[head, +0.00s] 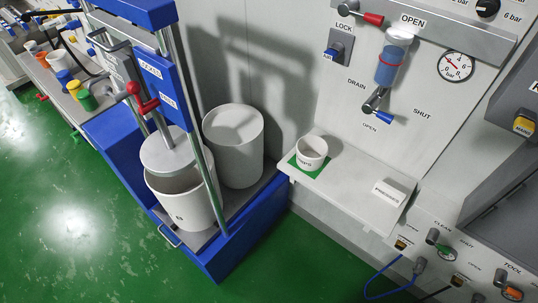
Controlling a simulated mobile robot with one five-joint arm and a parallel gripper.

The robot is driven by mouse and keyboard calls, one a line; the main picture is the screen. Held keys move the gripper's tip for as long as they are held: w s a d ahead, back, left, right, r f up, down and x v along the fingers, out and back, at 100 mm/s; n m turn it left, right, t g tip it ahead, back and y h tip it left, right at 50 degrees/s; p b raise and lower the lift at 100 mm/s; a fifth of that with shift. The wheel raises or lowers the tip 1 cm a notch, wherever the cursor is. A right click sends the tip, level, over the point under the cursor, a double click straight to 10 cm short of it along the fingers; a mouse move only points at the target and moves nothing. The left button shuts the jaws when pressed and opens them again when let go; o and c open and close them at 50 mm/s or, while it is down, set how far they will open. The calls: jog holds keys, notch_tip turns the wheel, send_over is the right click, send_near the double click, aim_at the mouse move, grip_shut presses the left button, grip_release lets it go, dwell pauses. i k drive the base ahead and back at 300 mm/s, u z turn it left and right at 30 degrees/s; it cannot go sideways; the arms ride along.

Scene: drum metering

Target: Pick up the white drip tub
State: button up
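The white drip tub (312,149) stands upright on a green square mat (307,168) at the left end of a grey shelf. It is small, open at the top, and has dark lettering on its front that is too small to read surely. The tub stands below and left of the drain valve (376,101). My gripper is not in the head view, so its state is hidden.
A small white labelled block (389,192) sits on the shelf (351,190) to the right. A blue-framed press (160,150) with a large white drum (183,203) stands left, a second drum (233,146) beside it. Green floor (290,260) is clear in front.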

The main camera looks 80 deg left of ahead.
aim_at(312, 150)
jog(key=u, duration=1.3)
jog(key=i, duration=0.2)
jog(key=u, duration=4.15)
jog(key=k, duration=0.65)
jog(key=z, duration=0.85)
jog(key=i, duration=0.5)
jog(key=z, duration=0.05)
